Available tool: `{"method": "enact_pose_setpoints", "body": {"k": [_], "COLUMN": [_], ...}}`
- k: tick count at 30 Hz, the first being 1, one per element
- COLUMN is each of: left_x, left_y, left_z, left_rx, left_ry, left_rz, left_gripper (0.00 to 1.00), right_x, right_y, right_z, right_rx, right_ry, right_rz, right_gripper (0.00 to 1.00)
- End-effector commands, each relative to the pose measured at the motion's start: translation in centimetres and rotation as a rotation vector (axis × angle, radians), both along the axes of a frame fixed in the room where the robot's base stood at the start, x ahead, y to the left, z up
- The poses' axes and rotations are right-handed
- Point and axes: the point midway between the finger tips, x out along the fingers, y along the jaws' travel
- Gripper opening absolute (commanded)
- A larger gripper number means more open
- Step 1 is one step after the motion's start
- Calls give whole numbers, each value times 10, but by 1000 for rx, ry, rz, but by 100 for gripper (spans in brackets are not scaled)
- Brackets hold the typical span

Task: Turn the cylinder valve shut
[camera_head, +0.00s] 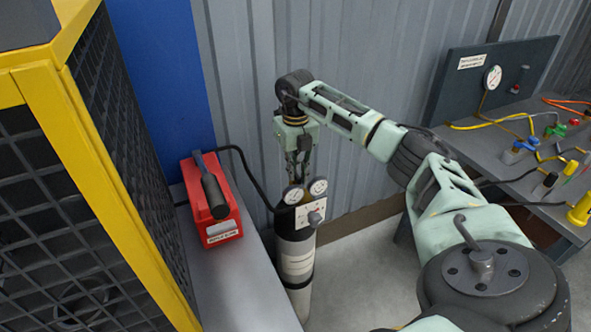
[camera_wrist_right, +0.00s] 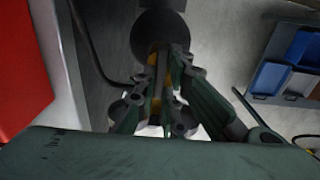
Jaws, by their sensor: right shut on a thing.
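The cylinder (camera_head: 297,262), dark on top with a pale band lower down, stands upright on the floor against the wall. Two round gauges (camera_head: 318,187) and a white plate with a grey knob (camera_head: 315,218) are at its top. My right gripper (camera_head: 298,178) comes down from above, its fingers shut on the cylinder valve behind the gauges. The valve itself is mostly hidden by the fingers. In the right wrist view the fingers (camera_wrist_right: 163,70) close in over the dark round cylinder top (camera_wrist_right: 158,38). My left gripper is not in view.
A red case (camera_head: 212,205) with a black handle sits on a grey ledge (camera_head: 250,285) left of the cylinder. A black hose runs behind it to the cylinder. A yellow-framed mesh cage (camera_head: 105,170) is at left. A bench (camera_head: 510,165) with coloured cables is at right.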

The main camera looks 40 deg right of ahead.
Motion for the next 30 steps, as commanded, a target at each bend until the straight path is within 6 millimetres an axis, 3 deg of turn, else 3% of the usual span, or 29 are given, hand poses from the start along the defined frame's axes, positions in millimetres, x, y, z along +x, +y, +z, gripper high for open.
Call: {"method": "enact_pose_setpoints", "body": {"k": [11, 30], "left_x": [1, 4], "left_y": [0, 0], "left_z": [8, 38], "left_rx": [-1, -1], "left_ry": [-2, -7], "left_rz": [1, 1], "left_gripper": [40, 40], "right_x": [0, 2], "right_y": [0, 1], "right_z": [2, 3], "right_rx": [0, 0], "right_ry": [1, 0], "right_rz": [-118, -699], "right_gripper": [0, 0]}}
